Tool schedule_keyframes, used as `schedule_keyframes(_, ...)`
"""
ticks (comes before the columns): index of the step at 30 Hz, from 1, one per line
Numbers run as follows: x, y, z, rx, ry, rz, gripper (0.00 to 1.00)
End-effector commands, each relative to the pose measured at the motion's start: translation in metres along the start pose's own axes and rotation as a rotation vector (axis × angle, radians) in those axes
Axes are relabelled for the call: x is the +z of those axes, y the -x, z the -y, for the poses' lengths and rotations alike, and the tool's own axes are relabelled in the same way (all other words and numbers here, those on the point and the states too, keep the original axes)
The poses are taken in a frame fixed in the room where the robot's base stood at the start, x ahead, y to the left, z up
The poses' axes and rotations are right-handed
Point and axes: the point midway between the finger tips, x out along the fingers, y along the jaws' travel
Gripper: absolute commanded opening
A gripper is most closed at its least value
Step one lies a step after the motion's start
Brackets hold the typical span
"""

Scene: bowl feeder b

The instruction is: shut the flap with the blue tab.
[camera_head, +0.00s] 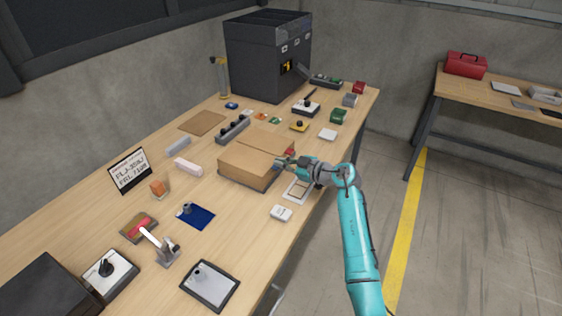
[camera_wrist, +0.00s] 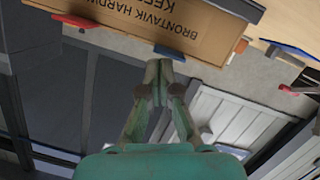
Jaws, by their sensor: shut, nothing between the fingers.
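A brown cardboard box (camera_head: 240,172) stands near the front edge of the table, and my gripper (camera_head: 281,163) is at its right side. In the wrist view, a brown printed panel of the box (camera_wrist: 130,28) fills the top, its lettering upside down. A blue tab (camera_wrist: 168,52) sticks out at the panel's lower edge, just beyond my shut, empty fingertips (camera_wrist: 158,66). I cannot tell whether they touch. A red tab (camera_wrist: 76,20) is further left; it also shows in the head view (camera_head: 290,152). How far the blue-tabbed flap stands open is unclear.
A white-framed card (camera_head: 298,190) and a small white box (camera_head: 281,213) lie near my arm. The floor right of the table is free.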

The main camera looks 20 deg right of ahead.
Motion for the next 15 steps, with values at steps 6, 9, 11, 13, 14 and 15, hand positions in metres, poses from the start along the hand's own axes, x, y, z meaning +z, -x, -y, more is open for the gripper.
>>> schedule_keyframes(6, 0.0043, -0.0009, 0.0, 0.001, 0.002, 0.0, 0.0)
schedule_keyframes(9, 0.0054, -0.0011, 0.0, 0.001, 0.002, 0.0, 0.0)
schedule_keyframes(11, 0.0059, -0.0012, 0.0001, 0.001, 0.003, 0.001, 0.0)
schedule_keyframes(13, 0.0063, -0.0012, 0.0002, 0.001, 0.003, 0.001, 0.0)
schedule_keyframes(14, 0.0065, -0.0012, 0.0002, 0.001, 0.003, 0.002, 0.0)
schedule_keyframes(15, 0.0067, -0.0012, 0.0003, 0.001, 0.003, 0.002, 0.0)
